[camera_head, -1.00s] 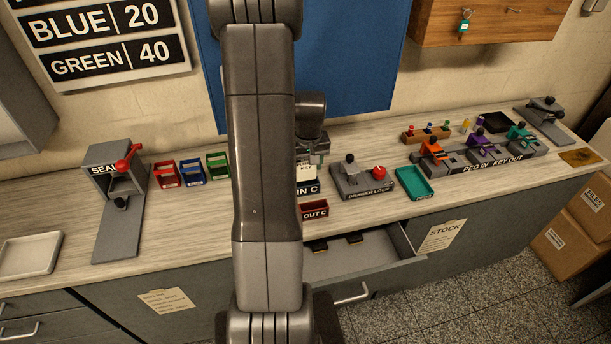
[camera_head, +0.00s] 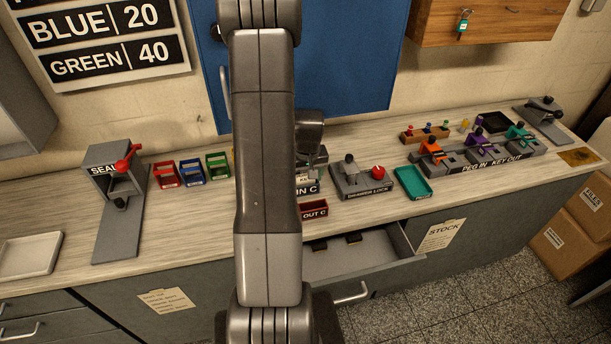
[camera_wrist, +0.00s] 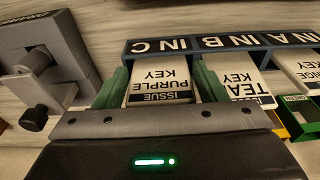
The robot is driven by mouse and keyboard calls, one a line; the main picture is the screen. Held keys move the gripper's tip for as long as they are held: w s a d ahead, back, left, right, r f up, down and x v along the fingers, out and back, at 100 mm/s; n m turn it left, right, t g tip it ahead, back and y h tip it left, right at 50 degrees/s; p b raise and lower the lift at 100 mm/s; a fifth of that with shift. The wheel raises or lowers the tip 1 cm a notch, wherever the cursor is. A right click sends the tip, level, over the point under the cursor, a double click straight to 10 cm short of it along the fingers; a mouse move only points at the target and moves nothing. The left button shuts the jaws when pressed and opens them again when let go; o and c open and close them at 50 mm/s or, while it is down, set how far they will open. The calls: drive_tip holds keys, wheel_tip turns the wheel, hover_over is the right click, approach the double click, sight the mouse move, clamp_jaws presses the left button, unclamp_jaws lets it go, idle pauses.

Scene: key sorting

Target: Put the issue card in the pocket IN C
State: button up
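The issue card (camera_wrist: 160,85) is white with a black ISSUE band and reads PURPLE KEY. In the wrist view it is upside down, with its lower part inside the pocket IN C (camera_wrist: 158,46). My gripper (camera_wrist: 161,72) has its two green fingers at the card's side edges and looks shut on it. The pocket IN C also shows in the head view (camera_head: 307,189), partly behind my arm. There my gripper is mostly hidden by the arm.
A TEAL KEY card (camera_wrist: 234,80) stands in pocket IN B, close to my right finger. Another card (camera_wrist: 302,70) is in IN A. The OUT C tray (camera_head: 314,208) is in front, above an open drawer (camera_head: 360,250). The drawer lock block (camera_head: 362,182) stands to the right.

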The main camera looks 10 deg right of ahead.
wheel_tip(320, 180, up, 12)
drive_tip(key=s, duration=0.1)
drive_tip(key=shift+s, duration=0.4)
idle(0.3)
idle(1.3)
